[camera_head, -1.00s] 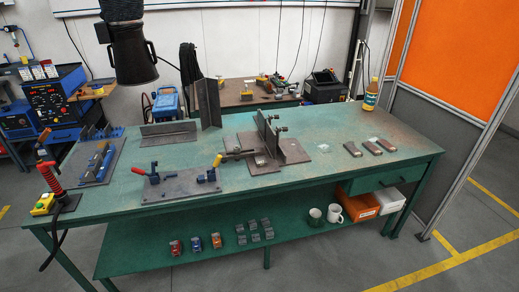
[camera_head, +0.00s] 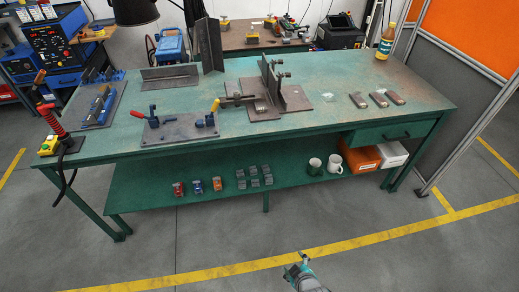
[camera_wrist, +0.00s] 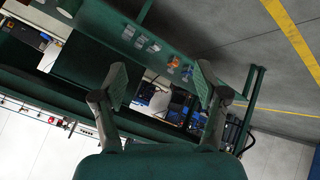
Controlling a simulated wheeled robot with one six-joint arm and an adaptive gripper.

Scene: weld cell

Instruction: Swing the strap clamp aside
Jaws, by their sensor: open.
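On the green welding table, a dark fixture plate (camera_head: 293,106) carries upright steel plates. A short dark bar that looks like the strap clamp (camera_head: 238,99) reaches left from it, near a yellow-tipped handle; its exact pivot is too small to tell. My gripper (camera_head: 299,257) is in front of the table, low over the floor and well away from the clamp. In the wrist view my gripper (camera_wrist: 160,78) has its two fingers spread wide with nothing between them. The strap clamp cannot be made out in the wrist view.
A plate with red- and yellow-handled toggle clamps (camera_head: 180,127) lies left of the fixture. Three metal bars (camera_head: 379,99) lie to the right. The table's lower shelf (camera_head: 150,185) holds mugs and small blocks. The floor before the table is clear.

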